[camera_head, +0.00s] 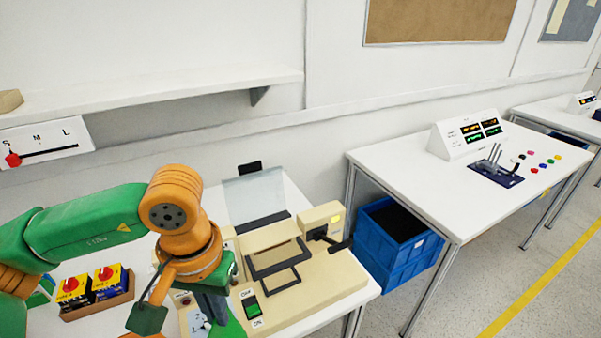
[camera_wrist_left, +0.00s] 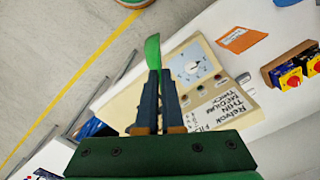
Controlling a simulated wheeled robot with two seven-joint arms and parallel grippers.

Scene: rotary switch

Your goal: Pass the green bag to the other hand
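My left gripper (camera_head: 214,312) hangs above the left table, over the beige panel, its fingers partly hidden by the wrist. In the left wrist view, its two dark fingers (camera_wrist_left: 159,78) are close together on the green bag (camera_wrist_left: 152,50). The bag shows as a thin green strip sticking out past the fingertips, and part of it shows between the fingers. In the head view, a green piece of the bag (camera_head: 233,327) shows below the gripper at the bottom edge. My right gripper is in neither view.
A beige machine (camera_head: 335,270) with a dark-framed lid and a green switch stands right of the gripper. A cardboard tray (camera_head: 122,300) holds boxes with red knobs at left. A panel with a dial (camera_wrist_left: 192,66) lies below. Blue crates (camera_head: 392,245) stand between the tables.

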